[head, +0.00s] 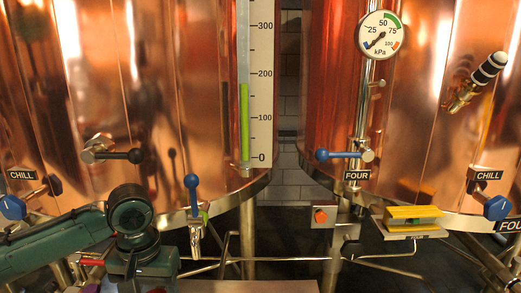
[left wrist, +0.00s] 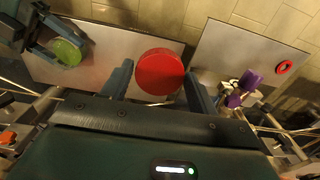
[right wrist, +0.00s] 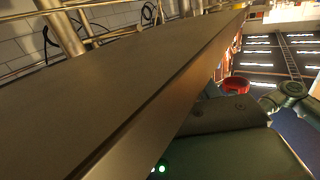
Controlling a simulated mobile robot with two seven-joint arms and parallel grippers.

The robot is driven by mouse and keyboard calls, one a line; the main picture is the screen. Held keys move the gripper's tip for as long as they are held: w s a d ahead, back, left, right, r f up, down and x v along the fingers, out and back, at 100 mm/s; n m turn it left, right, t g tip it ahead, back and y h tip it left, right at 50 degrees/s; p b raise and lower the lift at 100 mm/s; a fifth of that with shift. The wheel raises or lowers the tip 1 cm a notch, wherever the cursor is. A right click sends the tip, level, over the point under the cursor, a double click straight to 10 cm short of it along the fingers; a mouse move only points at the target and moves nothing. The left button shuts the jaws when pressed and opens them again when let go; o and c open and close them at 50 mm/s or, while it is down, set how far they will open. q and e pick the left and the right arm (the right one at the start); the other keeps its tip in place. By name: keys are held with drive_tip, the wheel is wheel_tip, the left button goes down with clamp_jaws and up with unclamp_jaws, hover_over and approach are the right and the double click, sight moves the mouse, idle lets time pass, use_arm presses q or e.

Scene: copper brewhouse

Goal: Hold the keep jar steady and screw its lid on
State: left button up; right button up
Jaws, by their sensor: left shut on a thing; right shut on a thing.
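In the left wrist view, my left gripper (left wrist: 158,88) has its two fingers on either side of a red round thing (left wrist: 160,72) with a flat top. At the upper left of that view, my right gripper (left wrist: 62,40) is at a bright green round thing (left wrist: 68,51) and shut on it. The two round things stand apart. I cannot tell which is the keep jar and which is its lid. In the right wrist view a red round thing (right wrist: 237,84) shows beyond the gripper body; a grey slab hides the rest. In the head view my left arm comes in low at the left.
Pale plates lie under the round things; another plate (left wrist: 228,50) bears purple pieces (left wrist: 243,88) and a red ring (left wrist: 285,67). Copper tanks (head: 400,110) with blue-handled valves fill the head view. A yellow block (head: 412,211) sits on a small shelf at the right.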

use_arm(q)
drive_tip(key=w+d+n, duration=0.2)
drive_tip(key=d+n, duration=0.1)
drive_tip(key=d, duration=0.3)
drive_tip(key=w+d+n, duration=0.2)
drive_tip(key=d+n, duration=0.1)
drive_tip(key=d, duration=0.3)
drive_tip(key=w+d+n, duration=0.2)
drive_tip(key=d, duration=0.4)
drive_tip(key=shift+d+r+n, duration=0.25)
drive_tip(key=shift+n, duration=0.15)
drive_tip(key=shift+d+n, duration=0.4)
drive_tip(key=shift+d, duration=0.2)
drive_tip(key=shift+f, duration=2.35)
drive_tip(key=shift+f, duration=1.1)
